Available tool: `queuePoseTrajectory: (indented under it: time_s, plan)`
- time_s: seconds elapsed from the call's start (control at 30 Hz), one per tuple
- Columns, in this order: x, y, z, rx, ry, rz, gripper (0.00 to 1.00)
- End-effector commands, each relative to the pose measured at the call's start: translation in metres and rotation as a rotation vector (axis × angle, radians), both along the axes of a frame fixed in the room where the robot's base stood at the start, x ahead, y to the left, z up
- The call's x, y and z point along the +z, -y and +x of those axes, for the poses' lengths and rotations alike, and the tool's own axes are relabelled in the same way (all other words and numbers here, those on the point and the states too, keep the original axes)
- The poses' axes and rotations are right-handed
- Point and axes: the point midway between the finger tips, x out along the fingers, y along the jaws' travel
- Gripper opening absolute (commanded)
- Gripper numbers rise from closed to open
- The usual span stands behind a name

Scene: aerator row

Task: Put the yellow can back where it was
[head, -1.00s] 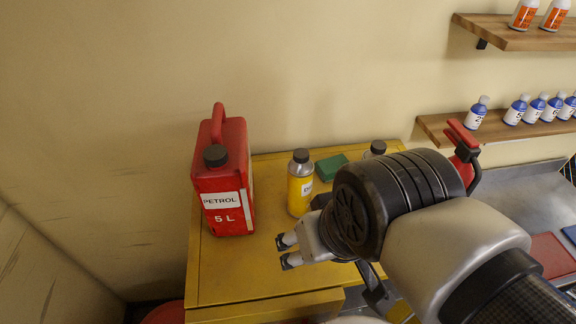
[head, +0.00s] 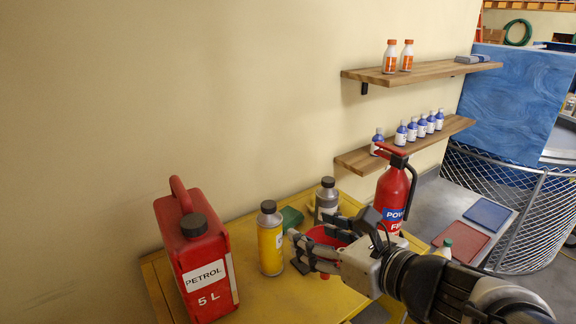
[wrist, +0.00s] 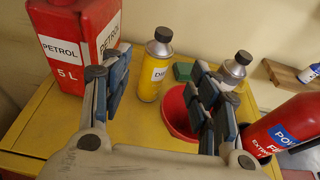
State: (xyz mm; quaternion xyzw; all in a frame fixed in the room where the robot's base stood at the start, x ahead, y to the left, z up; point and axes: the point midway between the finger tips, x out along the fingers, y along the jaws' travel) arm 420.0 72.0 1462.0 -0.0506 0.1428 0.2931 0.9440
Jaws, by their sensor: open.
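My gripper (head: 299,252) is open and empty, just right of the can in the head view. I see no contact between fingers and can.
A red petrol canister (head: 197,262) stands left of the can. A green block (head: 291,217), a grey can (head: 326,200) and a red bowl-like thing (wrist: 178,110) are close on the right. A red fire extinguisher (head: 392,198) stands farther right. Shelves (head: 420,72) hold bottles.

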Motion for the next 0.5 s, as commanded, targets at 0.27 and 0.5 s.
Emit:
queuePoseTrajectory:
  time_s: [0.27, 0.5]
  plan:
    - [-0.012, -0.021, 0.032, -0.006, -0.008, 0.017, 0.55]
    - [-0.028, -0.049, 0.073, -0.007, -0.007, 0.013, 0.55]
